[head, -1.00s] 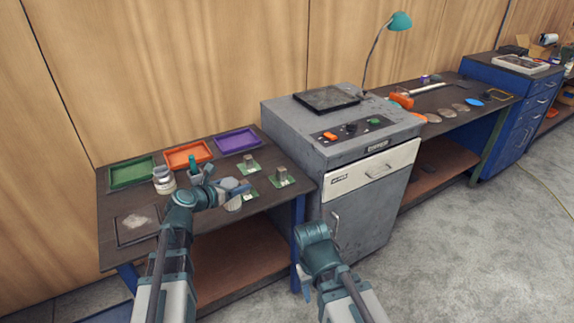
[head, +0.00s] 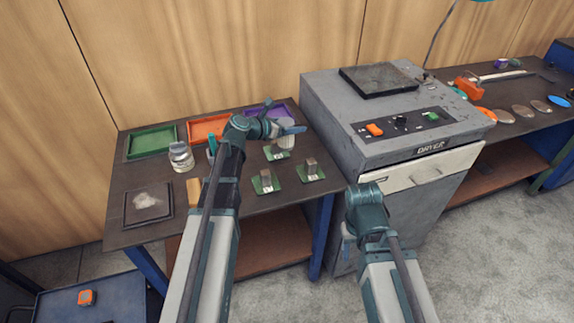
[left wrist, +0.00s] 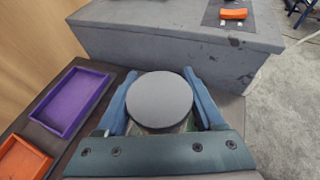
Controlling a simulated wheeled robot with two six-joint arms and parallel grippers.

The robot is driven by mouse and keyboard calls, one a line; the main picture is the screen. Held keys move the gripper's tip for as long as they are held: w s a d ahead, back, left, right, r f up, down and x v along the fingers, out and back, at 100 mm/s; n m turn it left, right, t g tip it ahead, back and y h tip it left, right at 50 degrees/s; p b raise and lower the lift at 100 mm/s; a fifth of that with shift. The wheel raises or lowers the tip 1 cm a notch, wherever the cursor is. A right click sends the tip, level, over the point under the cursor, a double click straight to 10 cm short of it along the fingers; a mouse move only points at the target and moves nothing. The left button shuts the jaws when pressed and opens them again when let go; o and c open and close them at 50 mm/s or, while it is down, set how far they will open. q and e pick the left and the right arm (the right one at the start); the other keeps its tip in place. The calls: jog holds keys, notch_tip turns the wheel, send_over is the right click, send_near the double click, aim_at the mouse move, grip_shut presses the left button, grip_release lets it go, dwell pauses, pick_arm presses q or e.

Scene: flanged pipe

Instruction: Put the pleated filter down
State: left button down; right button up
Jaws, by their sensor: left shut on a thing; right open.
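The pleated filter (head: 286,140) is a pale, short cylinder in the head view, near the back right of the left workbench. My left gripper (head: 290,127) is shut on it. In the left wrist view, the filter's round grey end (left wrist: 159,99) sits between the two blue fingers. A green square pad (head: 277,153) is just below it in the head view; I cannot tell whether the filter touches it. My right gripper (head: 347,240) is low in front of the dryer, mostly hidden behind its own wrist, open and empty.
Two more green pads with metal blocks (head: 266,181) (head: 311,169) stand nearby. Green (head: 152,142), orange (head: 208,127) and purple (head: 262,112) trays line the back. A glass jar (head: 181,157) is on the left. The grey dryer (head: 340,115) borders the bench's right side.

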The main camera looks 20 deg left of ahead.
pick_arm(q)
jog(key=b, duration=0.6)
send_over(291, 163)
notch_tip(291, 163, down, 6)
jog(key=shift+f, duration=0.2)
jog(key=shift+d+b, duration=0.1)
jog(key=shift+b, duration=0.2)
notch_tip(291, 163, down, 4)
jog(key=b, duration=0.3)
jog(key=shift+r, duration=0.2)
jog(key=shift+f+b, duration=0.2)
jog(key=shift+b, duration=0.25)
grip_release()
jog(key=shift+r, duration=0.15)
